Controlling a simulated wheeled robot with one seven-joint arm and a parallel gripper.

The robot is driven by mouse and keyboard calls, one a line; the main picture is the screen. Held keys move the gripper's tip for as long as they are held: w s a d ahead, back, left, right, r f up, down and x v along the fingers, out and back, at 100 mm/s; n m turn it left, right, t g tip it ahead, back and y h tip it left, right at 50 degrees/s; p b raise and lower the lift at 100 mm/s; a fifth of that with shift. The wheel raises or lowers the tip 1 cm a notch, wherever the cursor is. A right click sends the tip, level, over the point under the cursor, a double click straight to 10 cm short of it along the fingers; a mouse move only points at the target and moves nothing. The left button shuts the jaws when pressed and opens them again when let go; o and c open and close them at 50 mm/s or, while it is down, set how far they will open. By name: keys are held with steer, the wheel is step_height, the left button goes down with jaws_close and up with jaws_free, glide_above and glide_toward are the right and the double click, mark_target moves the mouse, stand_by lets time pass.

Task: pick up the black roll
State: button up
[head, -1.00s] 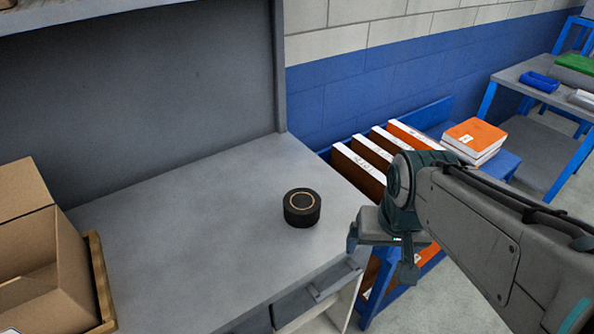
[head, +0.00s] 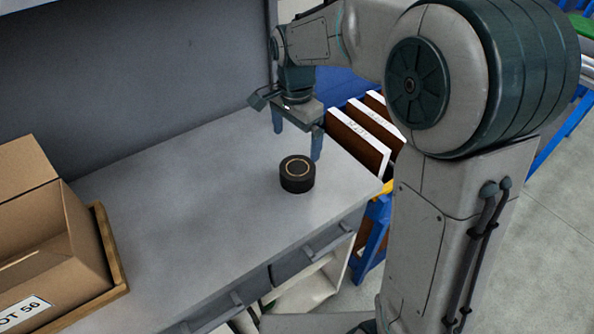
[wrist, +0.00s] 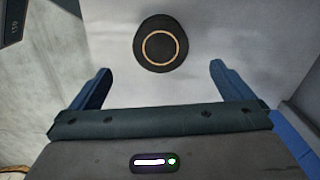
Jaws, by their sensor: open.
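The black roll (head: 297,175) stands on the grey worktop (head: 200,210) near its right end. It is a short dark cylinder with a thin tan ring on top. My gripper (head: 297,143) is above the worktop, just behind the roll in the head view, pointing down with its two blue fingers apart. In the wrist view the roll (wrist: 160,43) lies beyond the fingertips, roughly centred between the lines of the open fingers (wrist: 160,75). Nothing is between the fingers.
An open cardboard box (head: 50,245) sits in a wooden tray (head: 108,250) at the left of the worktop. A grey back panel (head: 130,70) rises behind. The worktop between box and roll is clear.

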mark_target(297, 167)
step_height(297, 167, down, 6)
steer(key=shift+f, duration=0.1)
steer(key=shift+w+d+f+p, duration=0.1)
steer(key=shift+f+p, duration=0.2)
steer(key=shift+f, duration=1)
steer(key=shift+w+d+f+p, duration=0.1)
steer(key=shift+f+p, duration=0.2)
steer(key=shift+f, duration=0.95)
steer(key=c, duration=0.9)
